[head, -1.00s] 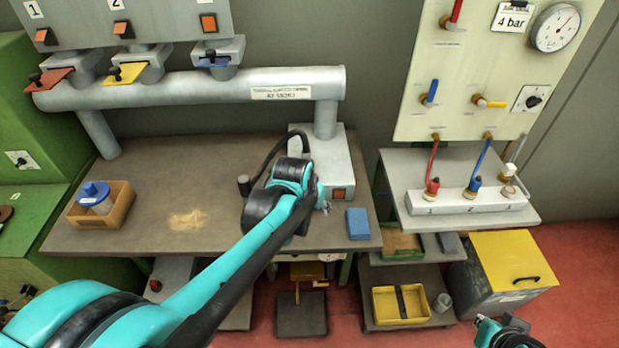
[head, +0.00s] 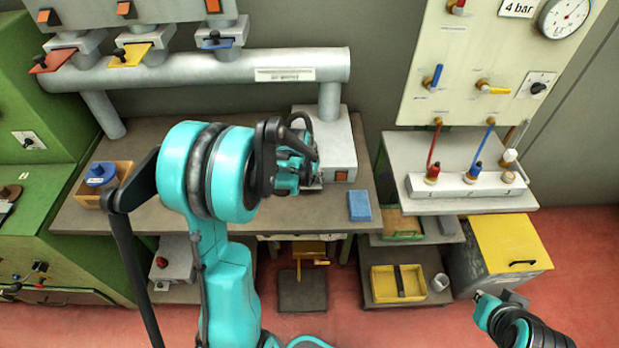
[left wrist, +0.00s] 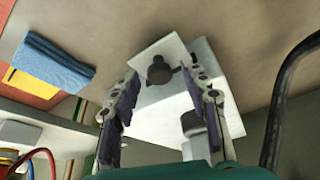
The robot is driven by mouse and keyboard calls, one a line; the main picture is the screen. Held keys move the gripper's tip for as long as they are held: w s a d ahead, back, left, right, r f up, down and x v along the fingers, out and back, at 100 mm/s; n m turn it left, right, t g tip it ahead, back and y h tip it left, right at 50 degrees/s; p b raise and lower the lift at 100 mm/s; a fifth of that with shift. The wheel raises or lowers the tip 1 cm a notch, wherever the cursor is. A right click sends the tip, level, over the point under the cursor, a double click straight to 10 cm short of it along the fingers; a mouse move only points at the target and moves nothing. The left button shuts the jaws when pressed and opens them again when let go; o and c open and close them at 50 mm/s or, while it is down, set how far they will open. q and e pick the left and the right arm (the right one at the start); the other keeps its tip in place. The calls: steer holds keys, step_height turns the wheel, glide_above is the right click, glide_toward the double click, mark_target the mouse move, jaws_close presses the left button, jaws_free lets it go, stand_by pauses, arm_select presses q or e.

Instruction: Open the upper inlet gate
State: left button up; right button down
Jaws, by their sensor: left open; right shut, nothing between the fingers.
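Three sliding gate plates with dark knobs sit on the grey pipe: a red one (head: 52,62), a yellow one (head: 130,55) and a blue one (head: 217,44). No label visible here tells which is the upper inlet gate. My left gripper (head: 312,178) is over the bench beside the grey box with the orange switch (head: 340,152), well below and right of the plates. In the left wrist view its fingers (left wrist: 160,75) are spread and empty, with a pale block bearing a dark round part behind them. My right gripper (head: 484,303) is shut and empty, low at right.
A blue sponge (head: 360,206) lies on the bench's right end; it also shows in the left wrist view (left wrist: 55,62). A wooden box (head: 89,195) stands at the bench's left. A valve panel (head: 470,90) hangs at right. A yellow-lidded bin (head: 510,245) stands on the floor.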

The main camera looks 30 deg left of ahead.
arm_select(q)
jaws_close()
steer(key=s+d, duration=0.2)
steer(key=s, duration=0.1)
steer(key=s+d, duration=0.1)
steer(key=s, duration=0.1)
stand_by(0.4)
jaws_free()
steer(key=shift+w, duration=0.1)
